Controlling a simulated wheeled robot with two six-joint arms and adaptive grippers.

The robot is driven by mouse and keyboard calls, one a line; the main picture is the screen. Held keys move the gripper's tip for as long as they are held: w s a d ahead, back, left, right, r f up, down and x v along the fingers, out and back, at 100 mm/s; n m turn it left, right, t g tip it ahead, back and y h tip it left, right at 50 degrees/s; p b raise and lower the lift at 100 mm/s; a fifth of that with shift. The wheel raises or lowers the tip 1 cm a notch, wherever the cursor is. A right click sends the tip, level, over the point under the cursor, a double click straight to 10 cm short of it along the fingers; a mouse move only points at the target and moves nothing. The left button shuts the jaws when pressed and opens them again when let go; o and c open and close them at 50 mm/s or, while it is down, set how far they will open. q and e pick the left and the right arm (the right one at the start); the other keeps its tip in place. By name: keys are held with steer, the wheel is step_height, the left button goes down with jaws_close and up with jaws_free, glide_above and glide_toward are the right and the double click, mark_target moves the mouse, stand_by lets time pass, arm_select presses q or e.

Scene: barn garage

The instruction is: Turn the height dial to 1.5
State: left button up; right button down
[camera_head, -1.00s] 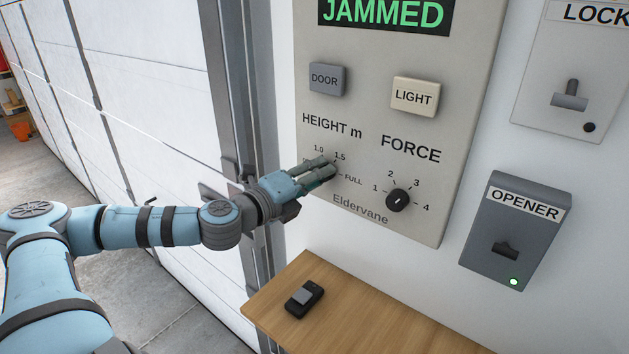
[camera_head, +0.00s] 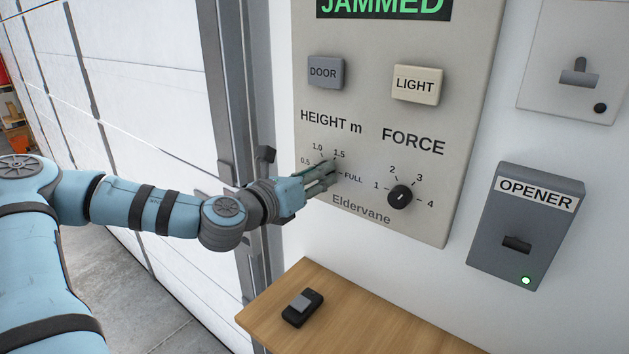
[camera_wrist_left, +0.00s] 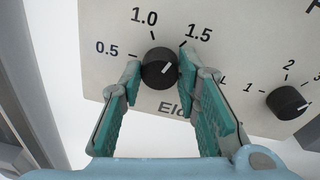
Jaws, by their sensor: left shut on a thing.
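The height dial (camera_wrist_left: 158,68) is a round black knob on the grey panel, with marks 0.5, 1.0, 1.5 and FULL around it. In the left wrist view its white pointer line slants up and right, roughly toward the 1.5 tick. My left gripper (camera_head: 326,173) is shut on the dial, one green-padded finger on each side of it. In the head view the fingers hide the dial. The display (camera_head: 384,8) at the top reads JAMMED. My right gripper is not in view.
The force dial (camera_head: 400,197) is close to the right of my fingers. DOOR (camera_head: 325,73) and LIGHT (camera_head: 417,85) buttons are above. An opener box (camera_head: 525,225) hangs at right. A wooden shelf (camera_head: 345,327) with a small black remote (camera_head: 302,307) is below.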

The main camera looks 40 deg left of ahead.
mark_target(328, 122)
arm_select(q)
steer(key=shift+d+m+b, duration=0.1)
steer(key=shift+m+b, duration=0.2)
steer(key=shift+m, duration=0.6)
steer(key=o, duration=1.2)
steer(key=shift+w, duration=0.1)
steer(key=shift+c, duration=0.2)
step_height(328, 122, up, 10)
steer(key=shift+d, duration=0.1)
steer(key=shift+f, duration=0.1)
